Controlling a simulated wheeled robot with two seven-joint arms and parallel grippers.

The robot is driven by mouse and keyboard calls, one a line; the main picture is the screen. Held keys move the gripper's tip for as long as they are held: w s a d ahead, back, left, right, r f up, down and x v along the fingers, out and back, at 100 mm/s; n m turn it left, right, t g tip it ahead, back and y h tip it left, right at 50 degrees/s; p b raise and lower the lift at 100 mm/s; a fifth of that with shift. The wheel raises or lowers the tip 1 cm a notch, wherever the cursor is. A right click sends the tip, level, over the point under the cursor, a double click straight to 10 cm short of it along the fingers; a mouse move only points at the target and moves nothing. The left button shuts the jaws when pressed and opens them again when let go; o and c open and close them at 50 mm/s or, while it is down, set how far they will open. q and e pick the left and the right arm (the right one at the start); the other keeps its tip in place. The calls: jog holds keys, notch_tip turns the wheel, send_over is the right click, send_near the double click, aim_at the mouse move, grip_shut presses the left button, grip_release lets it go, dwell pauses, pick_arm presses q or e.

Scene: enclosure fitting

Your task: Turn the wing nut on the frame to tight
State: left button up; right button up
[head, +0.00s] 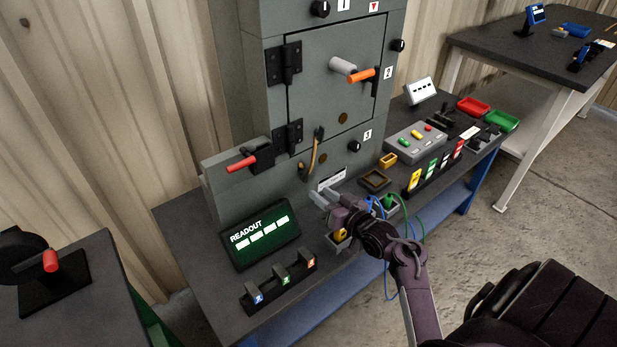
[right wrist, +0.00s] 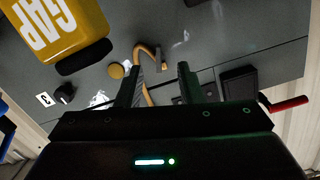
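The grey enclosure frame (head: 385,110) carries small black turn-pieces beside white labels: one at the top (head: 320,8), one by label 2 (head: 398,45), one by label 3 (head: 355,145). They are too small to tell their wing shape or tightness. The one by label 3 seems to show in the right wrist view (right wrist: 63,92). My right gripper (head: 318,198) is low in front of the enclosure, apart from these pieces. In the right wrist view its fingers (right wrist: 165,88) stand apart with nothing gripped; a tan curved strap (right wrist: 148,62) shows beyond them. My left gripper is out of view.
The door has an orange-tipped handle (head: 360,75). A red-handled clamp (head: 243,163) sticks out left. A readout (head: 260,236) and several small switches (head: 282,278) stand on the bench. Red (head: 473,107) and green (head: 502,120) trays stand right.

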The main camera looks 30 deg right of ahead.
aim_at(307, 176)
jog(key=shift+m+t, duration=0.4)
jog(key=shift+t, duration=0.1)
jog(key=w, duration=0.7)
jog(key=shift+w+d+r, duration=0.1)
jog(key=shift+w+r, duration=0.25)
jog(key=shift+r, duration=0.05)
grip_shut()
